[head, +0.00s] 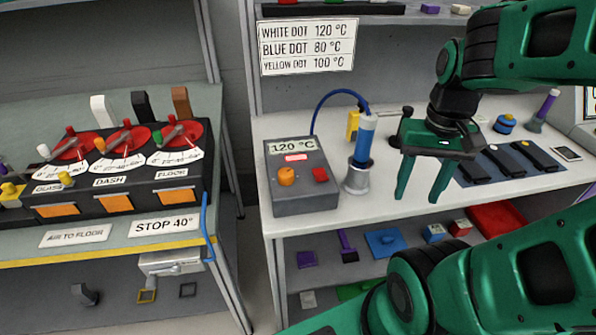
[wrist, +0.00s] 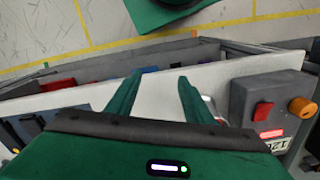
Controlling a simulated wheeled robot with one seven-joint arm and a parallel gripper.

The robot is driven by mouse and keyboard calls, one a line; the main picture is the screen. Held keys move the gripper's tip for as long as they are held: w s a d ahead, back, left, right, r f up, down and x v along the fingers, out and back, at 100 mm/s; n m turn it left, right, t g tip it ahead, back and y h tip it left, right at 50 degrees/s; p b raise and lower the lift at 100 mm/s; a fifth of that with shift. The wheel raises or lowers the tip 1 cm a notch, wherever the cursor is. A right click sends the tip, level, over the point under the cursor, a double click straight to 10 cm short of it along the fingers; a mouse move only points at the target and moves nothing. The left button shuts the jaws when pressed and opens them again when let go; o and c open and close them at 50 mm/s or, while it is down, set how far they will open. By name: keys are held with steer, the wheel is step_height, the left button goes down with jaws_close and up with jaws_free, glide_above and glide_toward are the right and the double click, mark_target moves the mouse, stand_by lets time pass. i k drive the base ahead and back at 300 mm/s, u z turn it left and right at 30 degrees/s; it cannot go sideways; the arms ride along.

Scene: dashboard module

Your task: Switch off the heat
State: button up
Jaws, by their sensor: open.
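A grey control box (head: 304,199) stands at the left end of the white workbench. It has a 120 °C label (head: 292,147), a red lit bar (head: 295,158), an orange knob (head: 287,177) and a red switch (head: 320,174). A blue cable runs from behind it to a blue heat tool (head: 365,142), upright in a metal stand (head: 357,178). My gripper (head: 418,196) is open and empty, above the bench, right of the stand. In the wrist view the box (wrist: 272,88) is at the right, with the red switch (wrist: 263,112) apart from my fingers. Whether the switch is pressed is unclear.
Right of my gripper lies a dark mat (head: 505,165) with black items. A sign (head: 307,46) pairs dot colours with temperatures. A shelf below (head: 375,260) holds several parts. A panel with red dials (head: 125,138) stands left, across a gap.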

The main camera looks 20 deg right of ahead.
mark_target(319, 175)
steer(key=z, duration=0.55)
steer(key=k, duration=1.3)
steer(key=u, duration=0.7)
steer(key=i, duration=1)
steer(key=z, duration=0.05)
